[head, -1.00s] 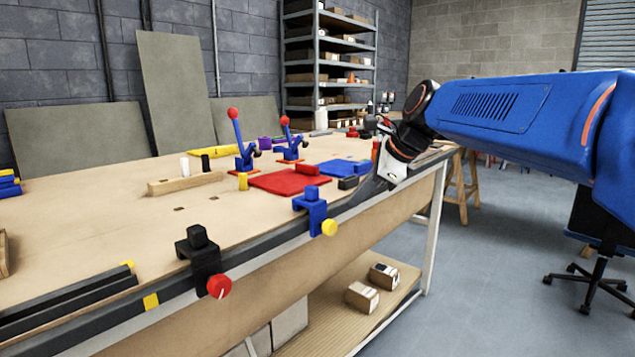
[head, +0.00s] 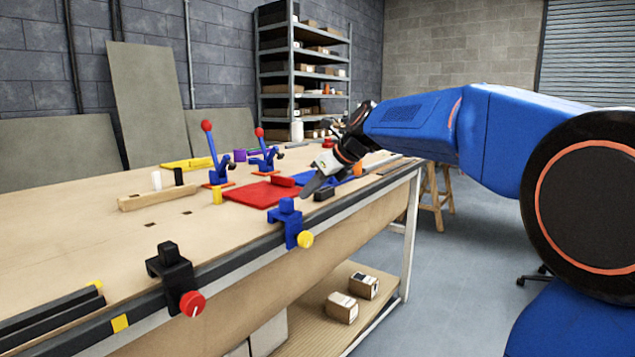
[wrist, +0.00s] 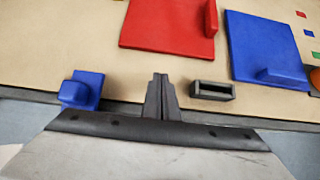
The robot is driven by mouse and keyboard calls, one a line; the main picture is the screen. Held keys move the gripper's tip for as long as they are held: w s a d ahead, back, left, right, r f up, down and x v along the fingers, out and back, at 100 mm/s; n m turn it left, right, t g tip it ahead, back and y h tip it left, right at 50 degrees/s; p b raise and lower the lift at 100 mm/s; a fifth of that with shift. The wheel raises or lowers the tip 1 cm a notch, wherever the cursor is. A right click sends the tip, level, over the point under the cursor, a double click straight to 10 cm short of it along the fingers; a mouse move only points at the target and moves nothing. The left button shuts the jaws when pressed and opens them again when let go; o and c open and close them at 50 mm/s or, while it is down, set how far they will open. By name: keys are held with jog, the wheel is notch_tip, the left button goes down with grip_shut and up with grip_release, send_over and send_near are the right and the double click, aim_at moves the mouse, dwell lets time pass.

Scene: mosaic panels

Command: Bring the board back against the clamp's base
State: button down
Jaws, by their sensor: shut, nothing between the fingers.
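A flat red board (head: 258,196) with a raised red grip lies on the bench; it also shows in the wrist view (wrist: 160,28). A flat blue board (head: 337,170) with a blue grip lies to its right, seen too in the wrist view (wrist: 262,50). Two toggle clamps, a left one (head: 220,172) and a right one (head: 265,160), stand behind the red board on orange bases, red-knobbed levers raised. My gripper (wrist: 160,80) is shut and empty, near the bench's front edge, apart from both boards. Which board the task means I cannot tell.
A black block (wrist: 212,91) lies just right of my fingers. A blue edge clamp (head: 288,222) and a black edge clamp (head: 172,268) grip the bench's front edge. A wooden bar (head: 157,199) lies left of the red board. The bench's left middle is mostly clear.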

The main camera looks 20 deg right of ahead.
aim_at(268, 194)
jog(key=w+a, duration=0.1)
jog(key=w+f, duration=0.1)
jog(key=w+a+f, duration=0.1)
jog(key=shift+w+a, duration=0.3)
jog(key=shift+a, duration=0.05)
jog(key=shift+w+a+r, duration=0.1)
jog(key=shift+w+a, duration=0.25)
jog(key=shift+w, duration=0.2)
jog(key=w+a, duration=0.1)
jog(key=w, duration=0.1)
jog(key=w+a, duration=0.3)
jog(key=w, duration=0.1)
jog(key=shift+w+a, duration=0.15)
jog(key=shift+a, duration=0.1)
